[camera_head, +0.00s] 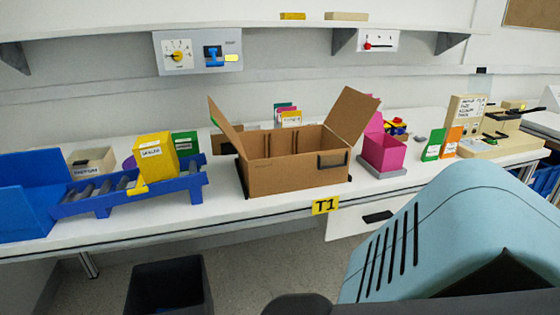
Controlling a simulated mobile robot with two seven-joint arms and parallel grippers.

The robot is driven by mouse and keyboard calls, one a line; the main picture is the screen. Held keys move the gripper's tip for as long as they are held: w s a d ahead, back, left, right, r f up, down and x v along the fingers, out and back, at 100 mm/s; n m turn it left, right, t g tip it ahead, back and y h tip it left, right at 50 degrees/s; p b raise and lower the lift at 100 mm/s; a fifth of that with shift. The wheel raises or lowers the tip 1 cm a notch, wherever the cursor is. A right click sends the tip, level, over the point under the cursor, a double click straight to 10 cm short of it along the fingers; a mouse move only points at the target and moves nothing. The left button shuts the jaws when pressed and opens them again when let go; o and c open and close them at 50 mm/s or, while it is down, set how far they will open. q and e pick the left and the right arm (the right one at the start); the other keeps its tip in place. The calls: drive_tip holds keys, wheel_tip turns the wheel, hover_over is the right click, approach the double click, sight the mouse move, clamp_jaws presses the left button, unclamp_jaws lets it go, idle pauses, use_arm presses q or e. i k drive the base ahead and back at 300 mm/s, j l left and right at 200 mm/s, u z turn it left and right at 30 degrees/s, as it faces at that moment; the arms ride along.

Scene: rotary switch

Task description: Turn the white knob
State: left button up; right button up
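A grey control panel (198,51) hangs on the back wall under the shelf, left of centre. On it is a white dial plate (166,62) with dark marks and a small yellow knob (177,55) at its centre. Right of it are a blue switch (213,56) and a yellow label (231,58). A smaller white panel (378,41) with a red part (367,45) hangs further right. I cannot make out a plainly white knob. Neither gripper is in view.
The white workbench (220,212) holds a blue roller conveyor (130,187) with a yellow box (155,158), an open cardboard box (290,178) in the middle, and a pink bin (384,152). A shelf (230,25) runs above the panels. A black bin (168,288) stands on the floor.

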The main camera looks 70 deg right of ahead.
sight(476, 142)
drive_tip(key=z, duration=3.3)
